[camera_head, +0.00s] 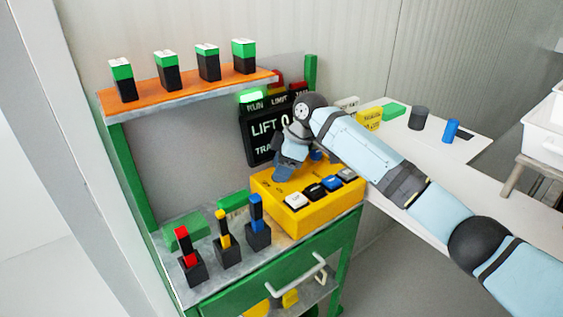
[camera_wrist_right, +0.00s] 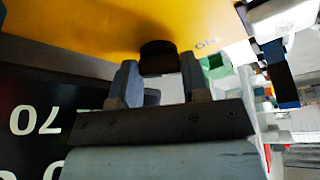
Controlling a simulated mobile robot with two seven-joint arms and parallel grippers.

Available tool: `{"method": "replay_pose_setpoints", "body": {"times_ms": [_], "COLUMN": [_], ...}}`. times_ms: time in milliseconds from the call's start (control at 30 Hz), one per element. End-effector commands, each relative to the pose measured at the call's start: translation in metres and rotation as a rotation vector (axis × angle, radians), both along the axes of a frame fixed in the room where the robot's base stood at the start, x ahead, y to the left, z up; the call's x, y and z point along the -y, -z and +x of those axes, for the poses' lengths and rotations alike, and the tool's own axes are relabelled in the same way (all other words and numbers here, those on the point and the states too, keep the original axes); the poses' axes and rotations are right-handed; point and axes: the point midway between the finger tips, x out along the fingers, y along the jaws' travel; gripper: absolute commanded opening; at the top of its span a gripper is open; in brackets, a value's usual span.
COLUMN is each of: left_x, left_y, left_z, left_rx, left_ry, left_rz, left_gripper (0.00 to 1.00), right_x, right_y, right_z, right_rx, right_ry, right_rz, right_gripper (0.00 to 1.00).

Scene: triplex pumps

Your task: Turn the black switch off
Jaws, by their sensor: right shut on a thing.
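The yellow control box (camera_head: 318,212) sits on the bench's right end, with white, black and blue controls along its front. My right gripper (camera_head: 283,174) reaches down at the box's back left and hides what is there in the head view. In the right wrist view, my gripper's fingers (camera_wrist_right: 159,72) stand on either side of a dark round switch knob (camera_wrist_right: 158,57) on the yellow face (camera_wrist_right: 110,22). The gripper is shut on this black switch. A small label (camera_wrist_right: 208,44) lies beside it; its text is hard to read. My left gripper is not in view.
Behind the box stands a black display (camera_head: 263,128) reading LIFT, with a lit green lamp (camera_head: 250,96). Red, yellow and blue levers (camera_head: 224,240) stand left of the box. An orange shelf (camera_head: 185,91) carries several green-topped black blocks. A white table (camera_head: 440,175) lies right.

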Motion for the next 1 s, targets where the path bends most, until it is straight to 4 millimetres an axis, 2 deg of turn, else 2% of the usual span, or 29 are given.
{"method": "replay_pose_setpoints", "body": {"times_ms": [33,300,700,1000], "left_x": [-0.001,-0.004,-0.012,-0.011], "left_y": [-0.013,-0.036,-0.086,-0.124], "left_z": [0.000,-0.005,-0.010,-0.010], "left_rx": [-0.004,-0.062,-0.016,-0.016], "left_ry": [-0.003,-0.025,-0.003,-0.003], "left_rz": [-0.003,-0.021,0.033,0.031], "left_gripper": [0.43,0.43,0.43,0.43], "right_x": [0.000,0.000,-0.002,-0.003], "right_y": [-0.007,-0.011,-0.009,-0.005], "right_z": [-0.001,-0.003,-0.005,-0.006], "right_rx": [-0.002,-0.004,-0.004,-0.002], "right_ry": [0.026,0.246,0.622,0.840], "right_rz": [0.000,0.000,-0.001,-0.001], "right_gripper": [0.19,0.19,0.19,0.19]}}
